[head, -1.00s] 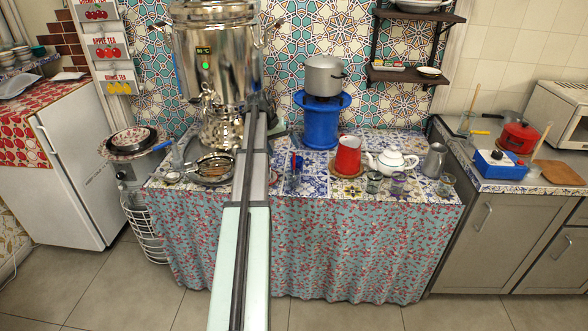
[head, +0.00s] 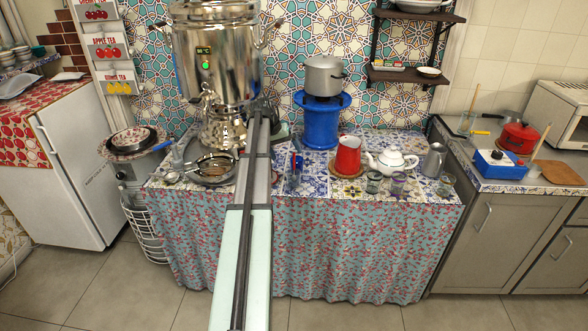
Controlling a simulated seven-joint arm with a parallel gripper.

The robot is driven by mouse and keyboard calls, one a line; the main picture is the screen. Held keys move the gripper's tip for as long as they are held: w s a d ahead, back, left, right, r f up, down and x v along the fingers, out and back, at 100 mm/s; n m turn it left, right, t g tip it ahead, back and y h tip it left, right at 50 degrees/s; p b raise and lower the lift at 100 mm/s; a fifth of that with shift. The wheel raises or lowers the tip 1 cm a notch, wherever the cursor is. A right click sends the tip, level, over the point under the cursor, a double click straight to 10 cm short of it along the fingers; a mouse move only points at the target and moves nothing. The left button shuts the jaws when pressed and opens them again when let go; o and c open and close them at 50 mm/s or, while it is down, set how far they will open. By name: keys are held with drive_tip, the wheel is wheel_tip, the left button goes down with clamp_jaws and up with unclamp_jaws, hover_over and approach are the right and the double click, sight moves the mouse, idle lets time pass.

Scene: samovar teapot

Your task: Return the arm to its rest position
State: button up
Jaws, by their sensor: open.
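My arm (head: 242,235) reaches up from the bottom edge of the head view, over the cloth-covered table, to the right side of the samovar. A pale green part of my arm (head: 282,131) shows at its far end. My gripper cannot be made out; its fingers are hidden behind the arm. I see nothing held. The large shiny samovar (head: 228,50) stands at the back left of the table with a green light on its front.
A blue stand (head: 321,122) bears a grey pot (head: 323,76). A strainer (head: 215,166) lies left of my arm. The floor in front is clear.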

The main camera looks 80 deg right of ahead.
drive_tip(key=shift+r, duration=0.15)
drive_tip(key=v, duration=0.9)
drive_tip(key=shift+w+a+r, duration=0.15)
drive_tip(key=shift+r, duration=0.2)
